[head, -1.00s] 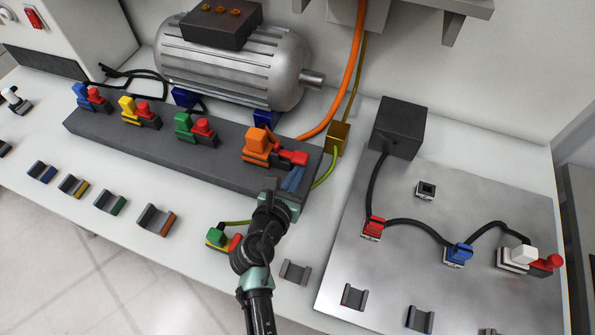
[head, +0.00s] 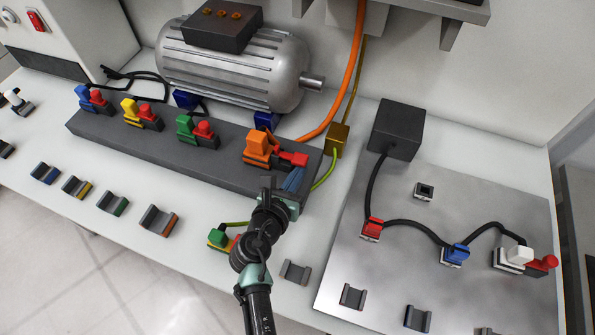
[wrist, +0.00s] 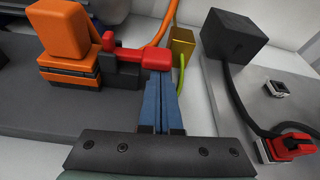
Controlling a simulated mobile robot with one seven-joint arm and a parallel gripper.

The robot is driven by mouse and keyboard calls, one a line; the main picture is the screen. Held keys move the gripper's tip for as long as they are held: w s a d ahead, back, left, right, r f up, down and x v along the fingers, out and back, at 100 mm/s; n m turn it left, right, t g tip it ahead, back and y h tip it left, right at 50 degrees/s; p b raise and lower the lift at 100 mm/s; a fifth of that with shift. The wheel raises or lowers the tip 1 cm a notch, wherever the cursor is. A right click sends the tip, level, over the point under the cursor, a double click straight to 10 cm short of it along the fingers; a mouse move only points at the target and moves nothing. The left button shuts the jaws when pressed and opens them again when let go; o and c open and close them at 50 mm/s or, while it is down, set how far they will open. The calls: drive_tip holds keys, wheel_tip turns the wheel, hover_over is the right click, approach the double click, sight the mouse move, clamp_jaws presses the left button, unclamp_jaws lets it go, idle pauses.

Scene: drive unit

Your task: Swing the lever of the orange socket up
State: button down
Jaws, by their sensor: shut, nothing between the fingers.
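The orange socket (head: 260,158) sits at the right end of a dark grey block, with an orange plug (head: 257,142) upright in it. Its red lever (head: 293,158) sticks out to the right, lying about level. In the wrist view the orange plug (wrist: 66,30) is at upper left, and the lever's red end (wrist: 157,59) is just beyond my fingertips. My gripper (head: 296,171) has its blue fingers together and empty, just in front of and below the lever's end. The wrist view shows the closed fingers (wrist: 160,82) too. Whether the fingertips touch the lever, I cannot tell.
The grey block (head: 225,173) also bears blue, yellow and green plugs with red levers. A brass box (head: 337,139) with orange and green cables stands right of the lever. The motor (head: 232,70) is behind. A metal plate (head: 400,280) with cabled plugs lies at right.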

sight(296, 163)
drive_tip(key=shift+r+n+h+p, duration=0.5)
drive_tip(key=shift+r+n+p, duration=0.55)
drive_tip(key=shift+p, duration=0.7)
drive_tip(key=r+n+p, duration=0.1)
drive_tip(key=r+n+h+p, duration=0.1)
drive_tip(key=p, duration=0.1)
drive_tip(key=shift+w+a+n+h, duration=0.1)
drive_tip(key=shift+a+n+h, duration=0.15)
drive_tip(key=shift+n+h, duration=0.1)
drive_tip(key=n+p, duration=0.1)
drive_tip(key=a+r+n+h+p, duration=0.1)
drive_tip(key=shift+w+r+n, duration=0.15)
drive_tip(key=shift+n, duration=0.15)
drive_tip(key=shift+w+a+r+n+h, duration=0.1)
drive_tip(key=shift+a+r+n+h, duration=0.2)
drive_tip(key=shift+n, duration=0.3)
drive_tip(key=shift+w+a+r+n+h, duration=0.15)
drive_tip(key=shift+a+n+h, duration=0.15)
drive_tip(key=shift+n, duration=0.3)
drive_tip(key=shift+a+p, duration=0.2)
drive_tip(key=shift+p, duration=0.1)
drive_tip(key=shift+s+r, duration=0.1)
drive_tip(key=shift+s, duration=0.05)
